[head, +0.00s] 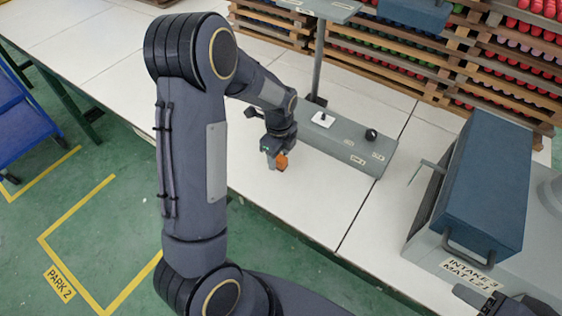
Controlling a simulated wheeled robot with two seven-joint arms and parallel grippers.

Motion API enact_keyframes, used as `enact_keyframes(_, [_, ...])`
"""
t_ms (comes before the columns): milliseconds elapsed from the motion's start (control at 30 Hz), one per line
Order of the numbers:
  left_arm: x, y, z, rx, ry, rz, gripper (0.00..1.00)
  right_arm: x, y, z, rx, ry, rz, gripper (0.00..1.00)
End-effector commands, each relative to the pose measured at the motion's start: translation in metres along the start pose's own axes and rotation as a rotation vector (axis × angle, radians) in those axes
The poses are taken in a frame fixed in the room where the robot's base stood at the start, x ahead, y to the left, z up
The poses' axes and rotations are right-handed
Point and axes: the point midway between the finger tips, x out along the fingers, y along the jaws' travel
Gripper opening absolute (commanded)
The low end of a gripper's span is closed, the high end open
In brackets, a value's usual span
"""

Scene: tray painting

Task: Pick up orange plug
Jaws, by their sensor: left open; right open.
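The orange plug (282,162) is a small orange piece at the fingers of my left gripper (273,157), above or on the white bench top. My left gripper is open around or right beside the plug, pointing down. I cannot tell whether the fingers touch it. The plug's lower part and the far finger are hard to make out. My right gripper (490,300) is partly in view at the bottom right corner, open, in front of the grey intake machine and far from the plug.
A grey fixture box (350,142) with a white switch plate (323,119) and a black knob (371,135) stands just right of my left gripper. A blue-lidded intake machine (484,190) is at the right. Wooden racks (400,70) line the back. The bench's front left is clear.

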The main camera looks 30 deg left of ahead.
Motion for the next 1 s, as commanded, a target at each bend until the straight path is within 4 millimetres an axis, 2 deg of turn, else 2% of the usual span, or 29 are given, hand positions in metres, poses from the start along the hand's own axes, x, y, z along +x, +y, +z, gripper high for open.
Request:
enact_keyframes(133, [0.016, 0.0, 0.0, -0.001, 0.001, 0.002, 0.53, 0.0, 0.0, 0.0, 0.0, 0.0, 0.0, 0.52])
enact_keyframes(400, [0.018, 0.0, 0.0, -0.001, 0.001, -0.001, 0.51, 0.0, 0.0, 0.0, 0.0, 0.0, 0.0, 0.52])
enact_keyframes(733, [0.018, 0.0, 0.0, -0.001, 0.001, -0.001, 0.08, 0.0, 0.0, 0.0, 0.0, 0.0, 0.0, 0.52])
enact_keyframes(1000, [0.017, 0.0, 0.0, -0.001, 0.001, -0.002, 0.07, 0.0, 0.0, 0.0, 0.0, 0.0, 0.0, 0.52])
